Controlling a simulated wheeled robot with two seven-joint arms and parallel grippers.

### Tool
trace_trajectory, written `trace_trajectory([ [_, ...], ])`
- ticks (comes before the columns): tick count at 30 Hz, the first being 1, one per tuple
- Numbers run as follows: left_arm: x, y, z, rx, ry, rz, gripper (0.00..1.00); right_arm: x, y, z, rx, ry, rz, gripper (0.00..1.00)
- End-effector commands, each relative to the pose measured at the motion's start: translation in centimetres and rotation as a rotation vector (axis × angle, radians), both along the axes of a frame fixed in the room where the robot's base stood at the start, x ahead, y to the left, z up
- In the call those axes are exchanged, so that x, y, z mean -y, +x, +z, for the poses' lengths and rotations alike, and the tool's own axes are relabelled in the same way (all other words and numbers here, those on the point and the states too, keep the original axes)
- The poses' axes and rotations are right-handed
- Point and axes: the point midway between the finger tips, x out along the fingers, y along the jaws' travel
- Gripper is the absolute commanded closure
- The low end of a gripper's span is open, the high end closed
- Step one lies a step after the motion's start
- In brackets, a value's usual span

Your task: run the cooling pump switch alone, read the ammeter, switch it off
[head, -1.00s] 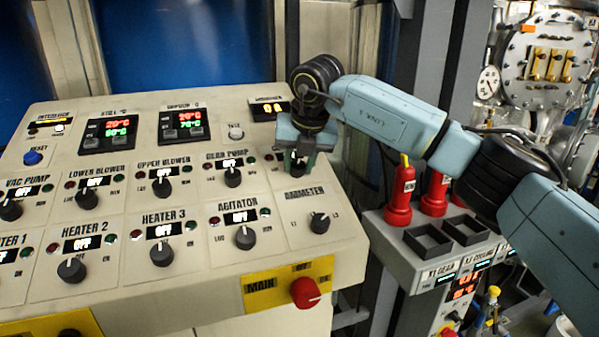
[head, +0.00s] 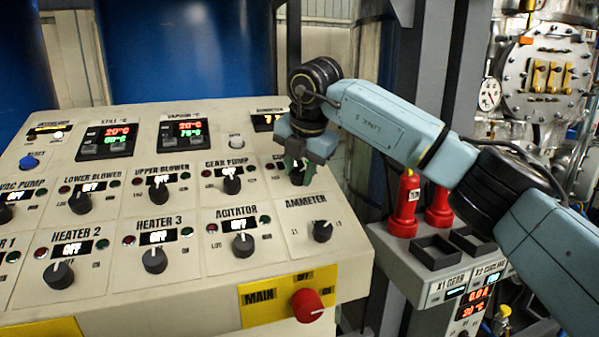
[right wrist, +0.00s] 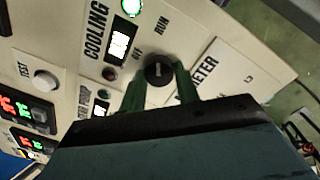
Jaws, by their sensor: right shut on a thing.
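My right gripper (head: 298,170) is at the cooling switch, at the right end of the upper switch row. In the right wrist view its green fingers stand either side of the black cooling knob (right wrist: 158,72) and are shut on it. The cooling lamp near RUN (right wrist: 131,7) glows bright green. The cooling display (right wrist: 119,43) is lit, but its text is washed out. The ammeter selector (head: 322,231) is below right. My left gripper is not in view.
The gear pump (head: 231,184), agitator (head: 242,245) and heater 3 (head: 154,259) knobs sit nearby, with displays reading OFF. A red main switch (head: 307,305) is at the panel's lower edge. A grey box with red plugs (head: 405,205) and square sockets stands to the right.

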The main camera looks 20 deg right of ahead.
Motion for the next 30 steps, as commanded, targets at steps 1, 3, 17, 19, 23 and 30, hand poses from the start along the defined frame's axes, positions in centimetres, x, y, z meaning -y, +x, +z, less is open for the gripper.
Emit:
trace_trajectory([
  [1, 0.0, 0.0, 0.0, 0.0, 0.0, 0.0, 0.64, 0.0, 0.1, 0.2, 0.005, 0.003, -0.005, 0.91],
  [3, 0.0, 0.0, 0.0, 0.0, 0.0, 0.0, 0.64, 0.1, 0.1, 0.2, 0.005, 0.004, -0.007, 0.91],
  [17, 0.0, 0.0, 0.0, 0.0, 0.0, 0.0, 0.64, 0.1, 0.0, 0.2, 0.003, 0.003, -0.006, 0.47],
  [19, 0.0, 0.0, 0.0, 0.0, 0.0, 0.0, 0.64, 0.0, 0.0, 0.1, 0.003, 0.003, -0.006, 0.47],
  [23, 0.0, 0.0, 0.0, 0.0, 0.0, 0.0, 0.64, 0.0, 0.0, 0.1, 0.002, 0.003, -0.005, 0.47],
  [30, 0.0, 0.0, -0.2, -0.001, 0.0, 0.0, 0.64, 0.1, -0.6, 1.6, 0.005, 0.003, -0.005, 0.47],
])
